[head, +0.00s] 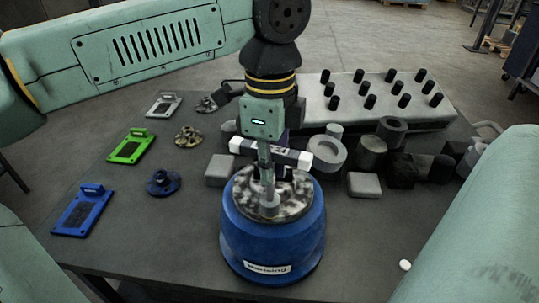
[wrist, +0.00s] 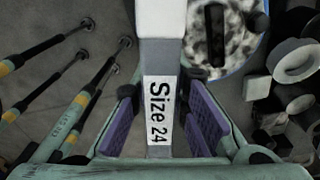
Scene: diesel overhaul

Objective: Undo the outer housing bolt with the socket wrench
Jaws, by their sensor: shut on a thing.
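The blue housing (head: 272,240) stands upright on the table, with a mottled metal top; that top shows in the wrist view (wrist: 232,52) with a dark slot. My gripper (head: 268,158) is above the housing, shut on the socket wrench (head: 299,159). In the wrist view the wrench (wrist: 160,60) is a grey bar with a "Size 24" label, between my gripper's purple pads (wrist: 165,118). A dark bolt head (wrist: 258,22) shows at the top's edge. The wrench's socket end and any bolt under it are hidden, so I cannot tell whether they touch.
A grey block with several black pegs (head: 333,102) stands behind. Grey rings and cylinders (head: 371,152) crowd the right. Blue (head: 83,212), green (head: 130,147) and grey (head: 164,105) plates lie left. The table's front left is clear.

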